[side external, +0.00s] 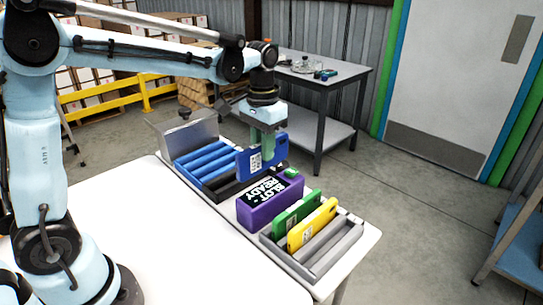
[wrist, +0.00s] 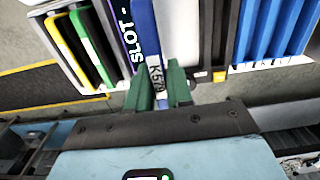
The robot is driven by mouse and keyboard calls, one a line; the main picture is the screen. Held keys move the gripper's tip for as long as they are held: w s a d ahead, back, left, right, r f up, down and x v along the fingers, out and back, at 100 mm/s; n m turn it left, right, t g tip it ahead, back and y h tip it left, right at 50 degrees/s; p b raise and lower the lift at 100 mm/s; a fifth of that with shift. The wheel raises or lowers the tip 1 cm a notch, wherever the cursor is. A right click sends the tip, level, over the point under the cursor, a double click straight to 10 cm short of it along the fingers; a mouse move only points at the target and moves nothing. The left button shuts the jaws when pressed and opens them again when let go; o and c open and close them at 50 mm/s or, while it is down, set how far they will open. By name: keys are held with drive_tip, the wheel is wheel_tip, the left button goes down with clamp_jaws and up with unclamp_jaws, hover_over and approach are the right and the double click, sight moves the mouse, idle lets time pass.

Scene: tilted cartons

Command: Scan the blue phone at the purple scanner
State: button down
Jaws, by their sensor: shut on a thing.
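My gripper (side external: 267,143) is shut on the blue phone (side external: 256,160) and holds it upright by its upper part. The phone has a white label on its face. In the wrist view the green fingers (wrist: 163,88) pinch the blue phone (wrist: 146,30), with a printed label between them. The purple scanner (side external: 258,214) stands on the white table, with "SLOT-READY" on a black panel and a green patch at its far end. The phone is behind the scanner in the side view. Whether its lower edge touches anything is unclear. The scanner (wrist: 116,12) is partly visible in the wrist view.
A grey rack (side external: 318,272) in front of the scanner holds a green phone (side external: 286,219) and a yellow phone (side external: 312,224). Beyond the scanner are a black tray (side external: 226,193) and a blue slotted rack (side external: 205,163). The white table (side external: 180,240) is clear at front left.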

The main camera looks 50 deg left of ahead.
drive_tip(key=shift+s+a+f, duration=0.1)
drive_tip(key=shift+a+f, duration=0.6)
drive_tip(key=shift+f, duration=0.8)
drive_tip(key=shift+w+a+f, duration=0.1)
drive_tip(key=shift+a+f, duration=0.65)
drive_tip(key=shift+f, duration=0.8)
drive_tip(key=shift+s+a+f, duration=0.1)
drive_tip(key=shift+a+f, duration=0.6)
drive_tip(key=shift+f, duration=0.8)
wheel_tip(320, 180, up, 6)
drive_tip(key=shift+r, duration=0.1)
